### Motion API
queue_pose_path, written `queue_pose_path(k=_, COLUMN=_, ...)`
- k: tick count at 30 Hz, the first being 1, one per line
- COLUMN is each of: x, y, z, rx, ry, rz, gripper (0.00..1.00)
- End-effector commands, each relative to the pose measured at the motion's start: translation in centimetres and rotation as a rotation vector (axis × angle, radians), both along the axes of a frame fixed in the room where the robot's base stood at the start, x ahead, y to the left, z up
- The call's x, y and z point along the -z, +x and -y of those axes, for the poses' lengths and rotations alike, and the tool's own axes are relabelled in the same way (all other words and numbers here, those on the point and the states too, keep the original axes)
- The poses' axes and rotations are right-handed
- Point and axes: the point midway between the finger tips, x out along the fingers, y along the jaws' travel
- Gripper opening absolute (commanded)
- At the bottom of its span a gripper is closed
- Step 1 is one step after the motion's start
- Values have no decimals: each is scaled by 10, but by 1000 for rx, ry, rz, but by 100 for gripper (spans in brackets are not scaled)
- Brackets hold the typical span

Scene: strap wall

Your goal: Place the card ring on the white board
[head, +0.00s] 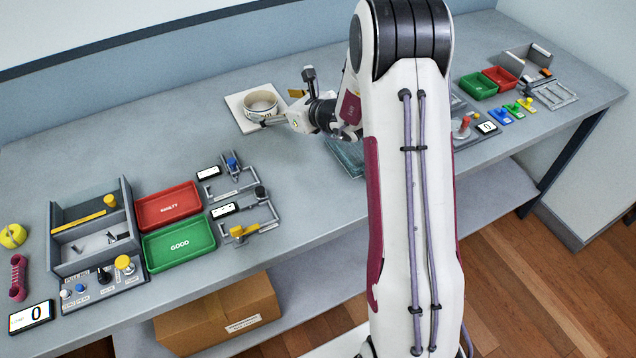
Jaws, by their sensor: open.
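The card ring (260,101), a pale round band with a dark edge, stands on the white board (237,111) toward the back of the bench. My gripper (268,121) is open at the near right side of the ring, with its fingers pointing left. The fingertips are close to the ring's near edge; I cannot tell whether they touch it. My gripper and wrist hide part of the board's right side.
A red tray (168,205) and a green tray (179,245) lie at the front left, beside a grey divided box (62,262). Fixtures with handles (240,232) stand right of them. More trays and small parts sit at the far right. Bench left of the board is clear.

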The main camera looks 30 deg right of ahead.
Motion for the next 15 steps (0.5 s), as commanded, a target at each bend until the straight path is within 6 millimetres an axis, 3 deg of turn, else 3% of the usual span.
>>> queue_pose_path(k=8, x=-57, y=-29, z=-62, rx=-243, ry=-167, rz=66, gripper=83)
queue_pose_path(k=15, x=-98, y=-74, z=-115, rx=-481, ry=-348, rz=131, gripper=83)
